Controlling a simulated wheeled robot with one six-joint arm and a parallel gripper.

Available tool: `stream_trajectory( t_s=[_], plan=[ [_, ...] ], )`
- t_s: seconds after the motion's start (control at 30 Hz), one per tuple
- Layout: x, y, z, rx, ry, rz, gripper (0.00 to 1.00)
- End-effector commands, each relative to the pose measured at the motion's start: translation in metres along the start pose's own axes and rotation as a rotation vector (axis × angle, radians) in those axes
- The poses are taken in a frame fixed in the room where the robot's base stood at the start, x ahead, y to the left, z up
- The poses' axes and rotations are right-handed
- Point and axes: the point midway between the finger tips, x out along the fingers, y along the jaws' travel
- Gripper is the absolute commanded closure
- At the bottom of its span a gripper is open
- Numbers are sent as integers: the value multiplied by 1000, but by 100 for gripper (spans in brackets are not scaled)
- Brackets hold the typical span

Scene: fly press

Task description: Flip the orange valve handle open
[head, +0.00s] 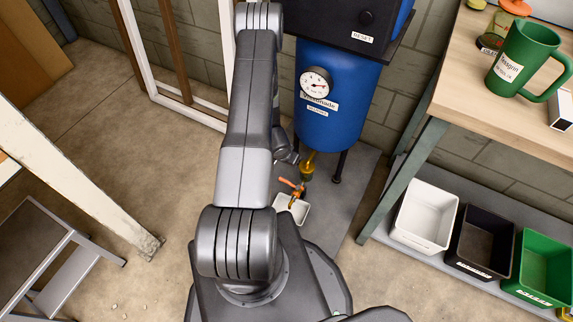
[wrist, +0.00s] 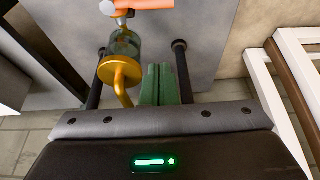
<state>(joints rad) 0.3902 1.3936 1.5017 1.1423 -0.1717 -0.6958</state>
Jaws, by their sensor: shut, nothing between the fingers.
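The orange valve handle (head: 291,187) sits on the drain line under the blue tank (head: 335,90), just above a small white tray. It lies crosswise, slightly tilted. In the wrist view the orange handle (wrist: 146,4) is at the top edge, partly cut off. Beside it are a clear greenish bowl (wrist: 123,44) and a brass elbow (wrist: 122,72). My gripper (wrist: 160,68) has its green fingers together and empty, just right of the bowl and elbow and short of the handle. In the head view my arm hides most of my gripper.
The white tray (head: 299,210) lies below the valve. Black tank legs (head: 339,166) flank the drain line. A workbench (head: 470,75) with a green mug (head: 522,60) stands right, with bins (head: 425,214) below. A step stool (head: 40,250) stands left. Open floor lies left of my arm.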

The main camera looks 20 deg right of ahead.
Motion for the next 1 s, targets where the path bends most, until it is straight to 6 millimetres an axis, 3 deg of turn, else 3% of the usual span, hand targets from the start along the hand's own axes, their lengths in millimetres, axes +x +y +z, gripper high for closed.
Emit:
stream_trajectory(
  t_s=[0.1,0.37,1.0],
  plan=[
    [29,1,1,1,-1,1,100],
    [81,1,2,1,-1,0,100],
    [70,0,39,-1,-1,0,100]
  ],
)
